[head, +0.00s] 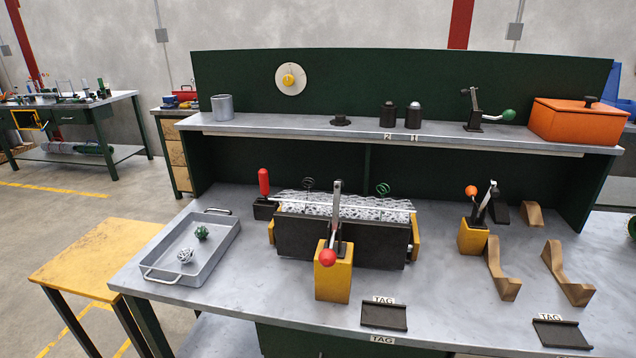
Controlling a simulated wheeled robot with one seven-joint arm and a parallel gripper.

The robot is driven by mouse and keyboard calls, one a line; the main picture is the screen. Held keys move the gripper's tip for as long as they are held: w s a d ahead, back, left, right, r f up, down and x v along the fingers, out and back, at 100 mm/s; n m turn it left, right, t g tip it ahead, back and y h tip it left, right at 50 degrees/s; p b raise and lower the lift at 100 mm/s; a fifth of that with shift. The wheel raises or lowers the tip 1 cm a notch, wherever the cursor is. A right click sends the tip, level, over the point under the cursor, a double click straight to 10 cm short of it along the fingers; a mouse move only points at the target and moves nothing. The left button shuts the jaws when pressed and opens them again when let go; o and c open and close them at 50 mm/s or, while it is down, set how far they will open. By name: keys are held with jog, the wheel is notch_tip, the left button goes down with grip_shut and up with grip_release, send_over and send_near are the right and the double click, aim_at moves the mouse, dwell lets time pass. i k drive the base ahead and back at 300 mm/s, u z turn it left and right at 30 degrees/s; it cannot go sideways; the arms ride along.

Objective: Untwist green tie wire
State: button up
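A green coiled wire (383,189) stands up at the right part of the chain-link mesh (340,206), behind the red-knobbed lever. A dark coiled wire (308,184) stands on the mesh further left. The mesh lies along the top of a black fixture (300,238) with yellow end plates. A green wire ball (201,232) and a silver wire ball (185,255) lie in the grey metal tray (214,252) at the left of the bench. My gripper is not in view.
A yellow-based lever with a red knob (328,257) stands in front of the fixture. A red-handled tool (264,182) stands at its left end. An orange-knobbed lever (471,190) and brown brackets (502,270) are at the right. A shelf (300,125) runs above. The front left bench top is clear.

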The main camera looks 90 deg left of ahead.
aim_at(380, 185)
jog(key=u, duration=2.75)
jog(key=k, duration=0.45)
jog(key=u, duration=0.05)
jog(key=i, duration=0.5)
jog(key=z, duration=0.1)
